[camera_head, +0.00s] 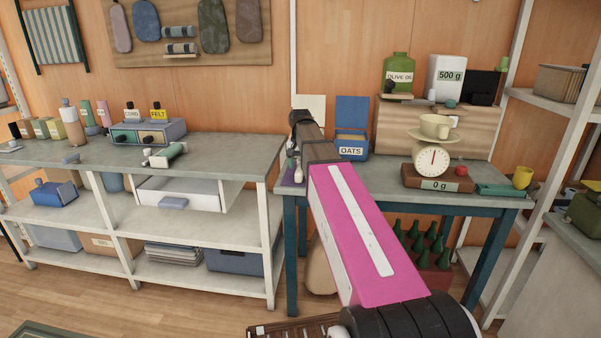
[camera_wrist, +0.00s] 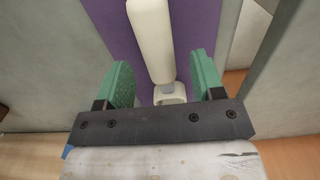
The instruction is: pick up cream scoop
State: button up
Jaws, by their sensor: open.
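My gripper (camera_wrist: 160,60) is open in the wrist view, its two green fingers apart. A long cream piece (camera_wrist: 152,40) with a pale ring-like end shows beyond and between the fingers, against a purple surface. I cannot tell whether it is the cream scoop or how far off it is. Nothing is clearly held. In the head view my pink arm reaches over the left end of the blue-legged table (camera_head: 390,183), and the gripper cannot be made out clearly there.
A blue OATS box (camera_head: 352,146) stands close right of my arm. A scale (camera_head: 433,160) with a cream cup (camera_head: 436,126) stands further right, by a yellow cup (camera_head: 522,177). A wooden box (camera_head: 395,122) is behind. The left bench (camera_head: 225,150) holds a drawer unit (camera_head: 148,132).

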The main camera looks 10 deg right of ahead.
notch_tip(320, 180, down, 2)
jog(key=shift+f, duration=0.15)
grip_shut()
dwell(0.3)
jog(key=shift+r, duration=0.7)
notch_tip(320, 180, up, 2)
jog(key=shift+r, duration=0.25)
jog(key=s+a+r, duration=0.6)
jog(key=a+r, duration=0.1)
jog(key=a, duration=0.2)
jog(key=shift+s+a, duration=0.25)
jog(key=shift+s, duration=0.15)
